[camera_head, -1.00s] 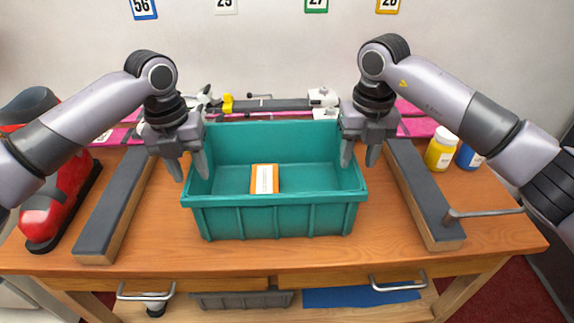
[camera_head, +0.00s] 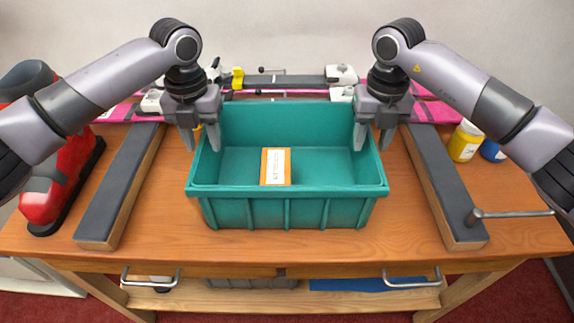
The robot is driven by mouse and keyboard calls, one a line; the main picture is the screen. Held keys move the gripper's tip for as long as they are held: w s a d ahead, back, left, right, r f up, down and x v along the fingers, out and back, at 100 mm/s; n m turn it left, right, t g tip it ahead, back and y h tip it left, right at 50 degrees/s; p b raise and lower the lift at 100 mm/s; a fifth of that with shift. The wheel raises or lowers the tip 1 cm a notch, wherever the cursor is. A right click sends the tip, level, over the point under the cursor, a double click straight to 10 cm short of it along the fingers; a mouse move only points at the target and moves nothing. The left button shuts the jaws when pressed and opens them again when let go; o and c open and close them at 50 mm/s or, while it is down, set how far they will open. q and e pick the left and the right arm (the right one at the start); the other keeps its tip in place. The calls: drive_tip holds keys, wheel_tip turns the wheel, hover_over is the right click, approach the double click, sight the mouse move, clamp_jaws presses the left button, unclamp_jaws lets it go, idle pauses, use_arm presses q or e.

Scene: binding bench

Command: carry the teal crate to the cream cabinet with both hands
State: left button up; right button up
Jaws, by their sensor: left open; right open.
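The teal crate (camera_head: 288,205) stands upright on the wooden bench, between two dark padded bars. An orange box with a white label (camera_head: 276,166) lies inside it. My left gripper (camera_head: 202,143) is open at the crate's left wall, fingers pointing down, one on the outer side and one on the inner side. My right gripper (camera_head: 373,143) is open at the crate's right wall in the same way. I cannot tell whether the fingers touch the walls. The cream cabinet is not clearly identifiable in view.
Padded bars stand left (camera_head: 119,188) and right (camera_head: 443,185) of the crate; the right one has a metal lever (camera_head: 510,214). A red boot (camera_head: 58,165) is at far left. A yellow bottle (camera_head: 465,141) and a blue one (camera_head: 492,151) are at right. A pink ski (camera_head: 436,108) lies behind.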

sight(207, 156)
use_arm(q)
wheel_tip(207, 156, down, 6)
drive_tip(key=shift+r, duration=0.2)
use_arm(e)
wheel_tip(207, 156, down, 6)
drive_tip(key=shift+r, duration=0.15)
use_arm(q)
clamp_jaws()
use_arm(e)
clamp_jaws()
use_arm(q)
drive_tip(key=shift+w+r, duration=0.1)
drive_tip(key=shift+r, duration=0.05)
use_arm(e)
drive_tip(key=shift+w+r, duration=0.1)
drive_tip(key=shift+r, duration=0.05)
idle(0.6)
